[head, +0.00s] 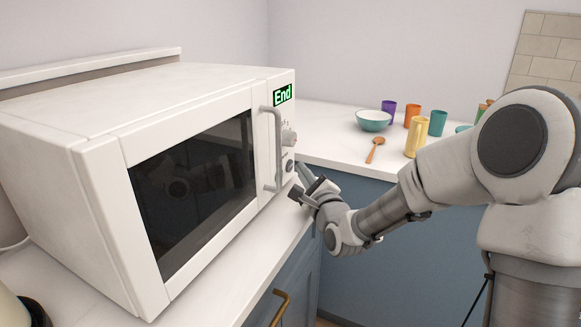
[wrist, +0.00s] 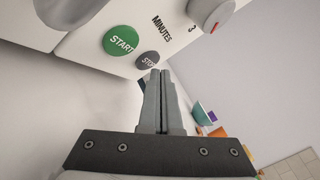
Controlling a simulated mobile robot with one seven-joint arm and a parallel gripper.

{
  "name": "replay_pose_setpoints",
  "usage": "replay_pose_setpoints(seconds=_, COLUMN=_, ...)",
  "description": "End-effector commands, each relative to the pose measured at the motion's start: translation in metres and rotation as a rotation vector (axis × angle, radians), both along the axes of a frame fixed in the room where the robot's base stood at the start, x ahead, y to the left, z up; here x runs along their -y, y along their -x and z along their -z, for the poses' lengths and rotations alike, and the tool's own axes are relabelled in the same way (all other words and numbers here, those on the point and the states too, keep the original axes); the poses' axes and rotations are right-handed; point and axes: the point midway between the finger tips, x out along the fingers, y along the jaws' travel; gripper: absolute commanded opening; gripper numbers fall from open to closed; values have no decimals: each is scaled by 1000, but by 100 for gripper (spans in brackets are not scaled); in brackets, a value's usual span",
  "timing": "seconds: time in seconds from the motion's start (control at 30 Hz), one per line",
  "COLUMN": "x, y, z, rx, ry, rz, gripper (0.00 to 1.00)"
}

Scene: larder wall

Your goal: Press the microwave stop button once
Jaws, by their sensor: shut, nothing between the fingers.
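The white microwave (head: 190,85) stands on the left counter with its door shut. Its green display (head: 283,95) reads "End". In the wrist view, the small grey stop button (wrist: 146,58) sits on the panel beside the larger green START button (wrist: 120,40). My gripper (wrist: 162,73) is shut and empty. Its fingertips appear at the lower right edge of the stop button; I cannot tell whether they touch it. In the head view my gripper (head: 300,188) is low at the right side of the microwave front.
The door handle (head: 278,148) stands out left of the panel. A minutes knob (wrist: 210,12) is on the panel. On the back counter are a teal bowl (head: 373,121), a wooden spoon (head: 376,150), a yellow cup (head: 416,137) and several other cups.

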Motion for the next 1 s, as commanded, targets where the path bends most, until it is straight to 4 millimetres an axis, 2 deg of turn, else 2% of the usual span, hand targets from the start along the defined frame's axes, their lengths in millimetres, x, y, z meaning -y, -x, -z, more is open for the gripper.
replay_pose_setpoints(seconds=1.0, x=-10, y=-4, z=0, rx=0, ry=-1, rz=0, gripper=0)
